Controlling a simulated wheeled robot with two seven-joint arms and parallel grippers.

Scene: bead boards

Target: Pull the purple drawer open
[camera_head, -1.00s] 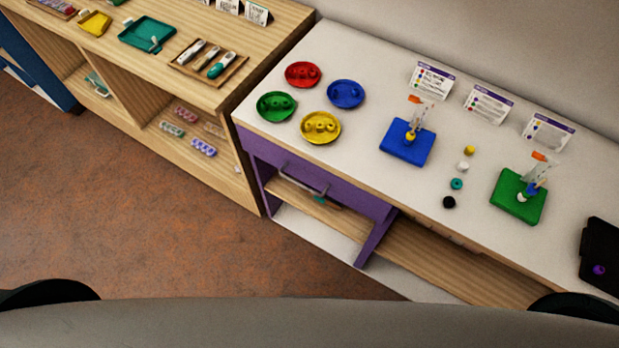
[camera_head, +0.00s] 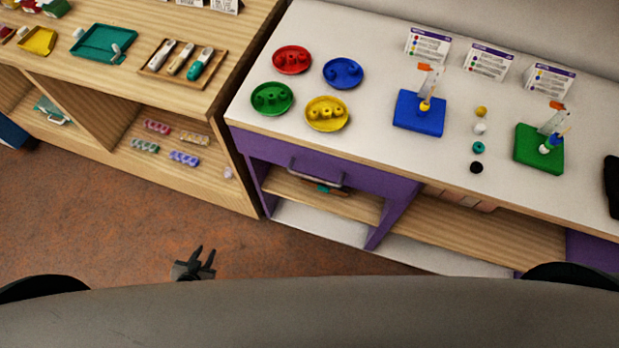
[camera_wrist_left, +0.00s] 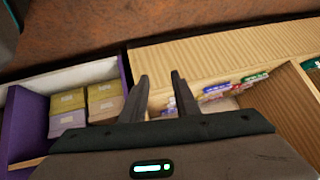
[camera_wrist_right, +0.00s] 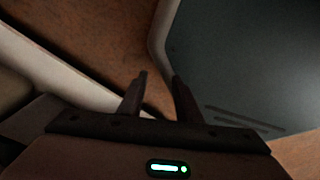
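The purple drawer (camera_head: 345,178) is in the white-topped table in the head view, with a grey bar handle (camera_head: 314,177) on its front. The drawer front looks flush with the purple frame, so it appears closed. My left gripper (camera_head: 203,257) is low over the floor, to the left of and in front of the drawer, apart from the handle. In the left wrist view my left gripper (camera_wrist_left: 159,82) is open, with nothing between its fingers. My right gripper (camera_wrist_right: 159,82) is open and empty in the right wrist view; the head view does not show it.
A wooden shelf unit (camera_head: 239,163) adjoins the table on the left. Colored dishes, a blue board (camera_head: 418,117), a green board (camera_head: 539,158) and loose beads lie on the tabletop. An open shelf (camera_head: 348,203) lies below the drawer. The floor (camera_head: 110,225) in front is clear.

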